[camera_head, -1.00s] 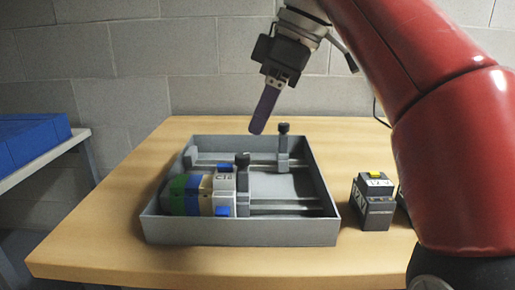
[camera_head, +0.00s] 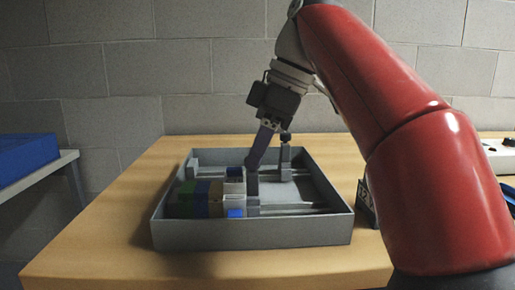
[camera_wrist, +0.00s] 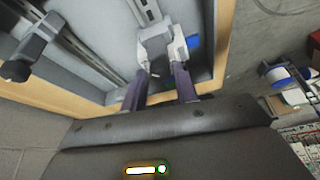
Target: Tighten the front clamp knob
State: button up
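The grey tray (camera_head: 300,234) on the wooden table holds two upright clamps on rails. The front clamp (camera_head: 252,186) stands beside the row of blocks; its knob is mostly hidden by my gripper in the head view. My gripper (camera_head: 252,166) points down at the front clamp's top. In the wrist view its two purple fingers (camera_wrist: 158,78) are apart, on either side of the clamp's top (camera_wrist: 155,48); I cannot tell if they touch it. The back clamp (camera_head: 286,160) has a dark knob, which also shows in the wrist view (camera_wrist: 16,70).
Green, blue, tan and white blocks (camera_head: 202,198) sit in the tray's left part, against the front clamp. A dark labelled box (camera_head: 364,205) stands right of the tray, partly behind my arm. A blue bin (camera_head: 24,158) is on a shelf at left. A concrete block wall stands behind.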

grip_shut()
jog(key=shift+m, duration=0.3)
jog(key=m, duration=0.2)
jog(key=m+t+p, duration=0.1)
jog(key=m+t+h+p, duration=0.1)
jog(key=m, duration=0.1)
jog(key=shift+s+a+r+m, duration=0.1)
jog(key=shift+s+a+m, duration=0.05)
jog(key=shift+s+m, duration=0.15)
jog(key=m+h+p, duration=0.1)
jog(key=m, duration=0.1)
jog(key=m+t+h+p, duration=0.1)
jog(key=m, duration=0.2)
jog(key=shift+a+m+t, duration=0.2)
jog(key=shift+m+t, duration=0.1)
jog(key=shift+o, duration=2.1)
grip_release()
